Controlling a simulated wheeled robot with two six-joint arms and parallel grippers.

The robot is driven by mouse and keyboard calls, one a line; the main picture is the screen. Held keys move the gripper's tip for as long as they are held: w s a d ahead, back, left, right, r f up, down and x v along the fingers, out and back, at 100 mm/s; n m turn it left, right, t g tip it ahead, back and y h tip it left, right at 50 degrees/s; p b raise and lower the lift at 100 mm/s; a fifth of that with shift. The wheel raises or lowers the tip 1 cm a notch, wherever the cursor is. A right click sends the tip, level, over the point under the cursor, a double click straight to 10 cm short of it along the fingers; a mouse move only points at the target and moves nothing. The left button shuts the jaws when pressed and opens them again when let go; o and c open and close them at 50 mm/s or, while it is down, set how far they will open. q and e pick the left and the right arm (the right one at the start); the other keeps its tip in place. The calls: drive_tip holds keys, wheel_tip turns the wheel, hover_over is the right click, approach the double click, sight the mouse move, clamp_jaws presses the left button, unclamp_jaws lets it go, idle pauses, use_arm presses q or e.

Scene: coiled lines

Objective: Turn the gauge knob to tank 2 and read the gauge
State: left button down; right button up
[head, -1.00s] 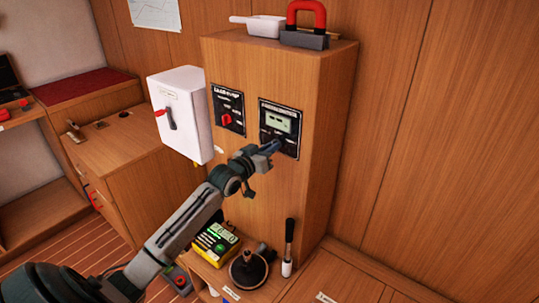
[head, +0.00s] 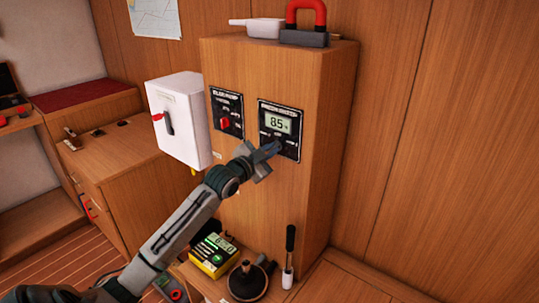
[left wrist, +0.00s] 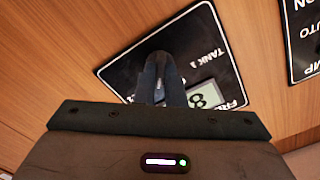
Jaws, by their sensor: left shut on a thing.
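The black gauge panel (head: 291,148) is on the front of the wooden cabinet. Its display (head: 279,122) reads 85, with a small mark after it. My left gripper (head: 275,148) is at the lower part of the panel, shut on the gauge knob, which it mostly hides. The fingers (left wrist: 160,80) stand over the knob spot, and part of the display (left wrist: 203,96) shows an 8. Where the knob points is hidden. My right gripper is out of view.
A second panel with a red knob (head: 225,122) is left of the gauge. A white box (head: 184,140) with a red-tipped lever juts out further left.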

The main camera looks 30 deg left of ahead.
use_arm(q)
drive_tip(key=shift+f+m, duration=0.1)
drive_tip(key=shift+m, duration=0.7)
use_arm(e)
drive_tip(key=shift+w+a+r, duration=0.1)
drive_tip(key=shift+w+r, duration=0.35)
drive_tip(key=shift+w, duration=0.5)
use_arm(q)
drive_tip(key=c, duration=1.5)
unclamp_jaws()
